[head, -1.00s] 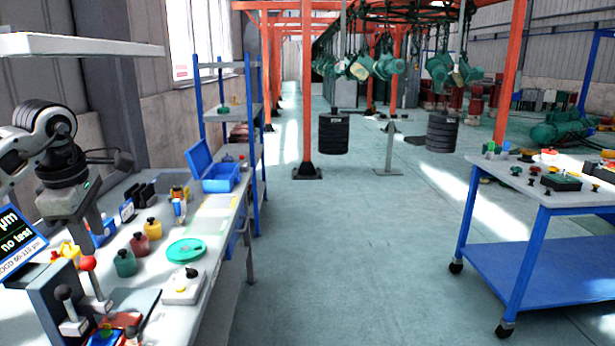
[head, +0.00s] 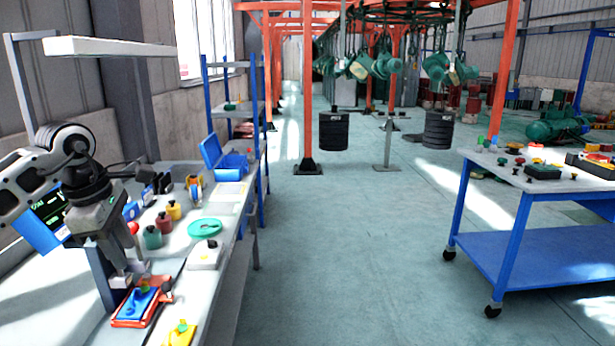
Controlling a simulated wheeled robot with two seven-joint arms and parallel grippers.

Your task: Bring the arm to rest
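My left arm comes in from the left, over the left workbench (head: 219,262). My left gripper (head: 118,258) points down near two small levers at the front of the bench. One lever's red knob (head: 133,228) shows beside it. The fingers blend with the grey lever parts, so I cannot tell whether they are open or touch anything. A red tray with a blue part (head: 140,303) lies just below and in front of the gripper. My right gripper is not in view.
The bench also holds green, red and yellow knobbed pieces (head: 164,222), a green disc (head: 205,228), a blue open box (head: 228,160) and a display (head: 40,228) partly behind my arm. A blue table (head: 540,210) stands right. The floor between is clear.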

